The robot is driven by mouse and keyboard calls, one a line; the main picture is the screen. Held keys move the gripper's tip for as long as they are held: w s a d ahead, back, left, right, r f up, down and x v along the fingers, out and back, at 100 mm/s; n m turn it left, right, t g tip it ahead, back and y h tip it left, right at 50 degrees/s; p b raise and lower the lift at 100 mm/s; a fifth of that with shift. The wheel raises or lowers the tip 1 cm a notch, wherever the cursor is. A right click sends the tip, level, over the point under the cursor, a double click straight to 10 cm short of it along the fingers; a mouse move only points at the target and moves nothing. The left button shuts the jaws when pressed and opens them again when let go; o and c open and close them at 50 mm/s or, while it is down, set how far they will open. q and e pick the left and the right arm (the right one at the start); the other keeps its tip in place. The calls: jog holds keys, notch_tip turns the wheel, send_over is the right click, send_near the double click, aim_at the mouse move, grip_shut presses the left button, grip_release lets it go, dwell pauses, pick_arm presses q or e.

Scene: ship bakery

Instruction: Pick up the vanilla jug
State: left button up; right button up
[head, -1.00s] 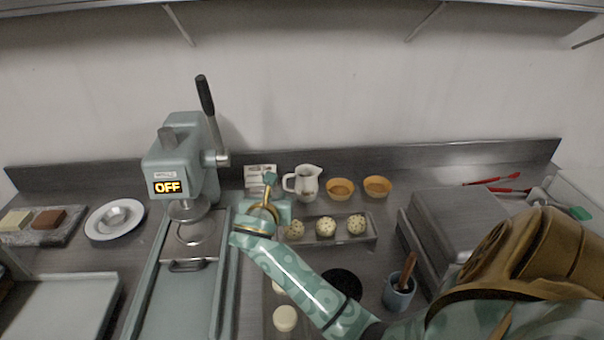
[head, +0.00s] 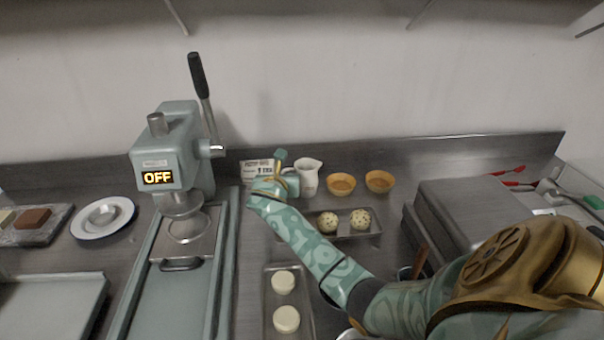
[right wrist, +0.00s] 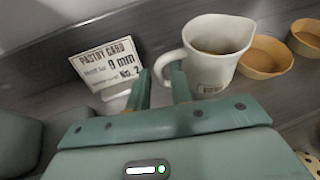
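The vanilla jug (head: 309,180) is a white pitcher standing upright at the back of the counter. In the right wrist view the jug (right wrist: 215,60) shows brownish contents, a small label low on its side, and its handle on the left. My right gripper (right wrist: 160,80) is open, its two fingers apart just below and in front of the handle. The right fingertip overlaps the handle in the picture; I cannot tell whether they touch. In the head view the right gripper (head: 281,160) is just left of the jug, hiding its handle. My left gripper is not in view.
A pastry card (right wrist: 107,61) stands left of the jug. Two tart shells (head: 341,184) sit to its right. A tray (head: 372,228) with speckled balls lies in front, partly under my arm. A press (head: 178,160) reading OFF stands left. The wall is close behind.

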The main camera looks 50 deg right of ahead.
grip_shut()
jog(key=shift+r, duration=0.15)
jog(key=shift+r+p, duration=0.45)
jog(key=shift+r, duration=0.25)
jog(key=s+a+r+p, duration=0.7)
jog(key=s+a+r, duration=0.1)
jog(key=s+r, duration=0.3)
jog(key=shift+a+r+p, duration=0.15)
jog(key=shift+r+p, duration=0.1)
jog(key=shift+p, duration=0.15)
jog(key=shift+s, duration=0.1)
